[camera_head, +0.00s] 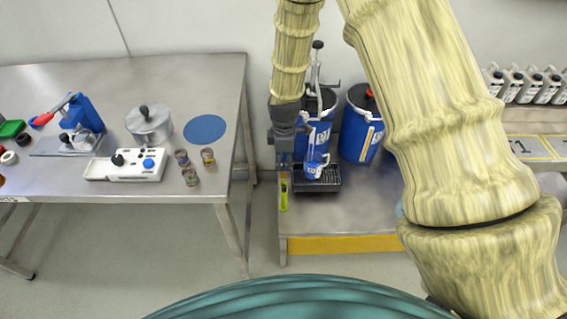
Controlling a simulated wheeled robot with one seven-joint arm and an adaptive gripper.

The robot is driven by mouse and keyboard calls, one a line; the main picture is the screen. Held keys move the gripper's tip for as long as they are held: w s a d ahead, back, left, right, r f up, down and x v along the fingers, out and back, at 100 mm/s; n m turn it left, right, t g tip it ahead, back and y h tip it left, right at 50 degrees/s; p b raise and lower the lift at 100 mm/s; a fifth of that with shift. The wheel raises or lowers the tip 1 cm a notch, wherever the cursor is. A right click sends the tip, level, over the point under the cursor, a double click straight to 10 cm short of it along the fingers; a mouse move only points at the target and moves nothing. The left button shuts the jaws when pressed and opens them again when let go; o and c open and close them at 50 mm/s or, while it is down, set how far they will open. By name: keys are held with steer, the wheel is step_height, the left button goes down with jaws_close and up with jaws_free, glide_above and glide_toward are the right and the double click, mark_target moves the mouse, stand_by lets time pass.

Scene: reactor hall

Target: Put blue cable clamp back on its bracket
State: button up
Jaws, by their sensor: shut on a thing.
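My gripper (284,163) points down at the left end of the low steel platform. It is shut on a small bluish thing (285,157), most likely the blue cable clamp, which is mostly hidden by the fingers. Its shape cannot be made out. I cannot make out the clamp's bracket in this view; my arm covers part of the platform and the wall behind it.
Blue drums (360,135) stand behind. A yellow-green object (284,197) is just below the gripper. A steel table (215,80) with equipment is left.

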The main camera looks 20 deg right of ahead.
mark_target(284, 170)
steer(key=shift+f+b, duration=1.85)
steer(key=shift+f, duration=0.8)
steer(key=shift+d+r+p, duration=0.1)
steer(key=shift+p, duration=0.2)
steer(key=shift+f+b, duration=0.4)
steer(key=shift+f, duration=1.85)
stand_by(1.4)
steer(key=o, duration=1)
step_height(284, 170, up, 12)
stand_by(0.4)
